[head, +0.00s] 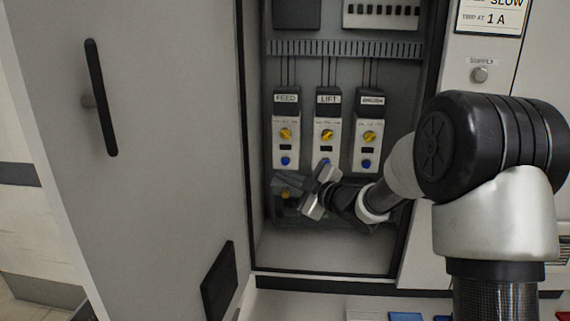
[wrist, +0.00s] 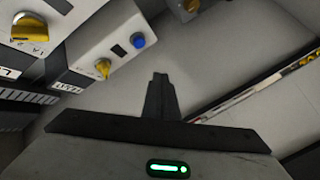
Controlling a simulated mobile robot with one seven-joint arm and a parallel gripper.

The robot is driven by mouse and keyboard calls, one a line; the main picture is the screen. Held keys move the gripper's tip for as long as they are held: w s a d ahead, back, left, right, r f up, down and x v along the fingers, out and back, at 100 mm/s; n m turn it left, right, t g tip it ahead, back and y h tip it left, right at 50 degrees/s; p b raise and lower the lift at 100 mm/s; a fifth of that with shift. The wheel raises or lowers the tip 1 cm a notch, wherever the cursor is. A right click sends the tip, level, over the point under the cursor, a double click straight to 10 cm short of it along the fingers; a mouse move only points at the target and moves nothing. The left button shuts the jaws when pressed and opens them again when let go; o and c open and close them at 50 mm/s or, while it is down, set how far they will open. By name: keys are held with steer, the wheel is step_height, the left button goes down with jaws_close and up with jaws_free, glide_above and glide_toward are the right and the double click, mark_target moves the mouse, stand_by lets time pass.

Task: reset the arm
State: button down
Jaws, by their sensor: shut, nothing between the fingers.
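My gripper (head: 287,184) is inside the open electrical cabinet, just below the FEED and LIFT modules. Its fingers point left and it is shut with nothing between them. In the wrist view the closed fingers (wrist: 160,92) stand in front of the cabinet's grey back panel. My arm reaches in from the right. The gripper hides part of what lies low in the cabinet. Whether it touches anything there cannot be told.
Three modules hang in a row: FEED (head: 286,130), LIFT (head: 328,125) and a third (head: 369,130), each with a yellow knob and a blue button. The cabinet door (head: 165,190) stands open at left. A SUPPLY knob (head: 479,74) is on the right panel.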

steer(key=s+d+r+m+h, duration=0.3)
steer(key=s+d+m+h, duration=0.3)
steer(key=d, duration=0.3)
steer(key=s+d+r+m+h, duration=0.4)
steer(key=s+d+m+h, duration=0.15)
steer(key=d, duration=0.25)
steer(key=s+d+f+m+g, duration=0.1)
steer(key=s+f+m+g, duration=0.25)
steer(key=s, duration=1.15)
steer(key=s+f+m+g, duration=0.3)
steer(key=s+f+m, duration=0.1)
steer(key=s, duration=1)
step_height(320, 180, up, 16)
steer(key=p, duration=1.6)
steer(key=shift+w+d+f, duration=0.15)
steer(key=shift+w+d, duration=0.05)
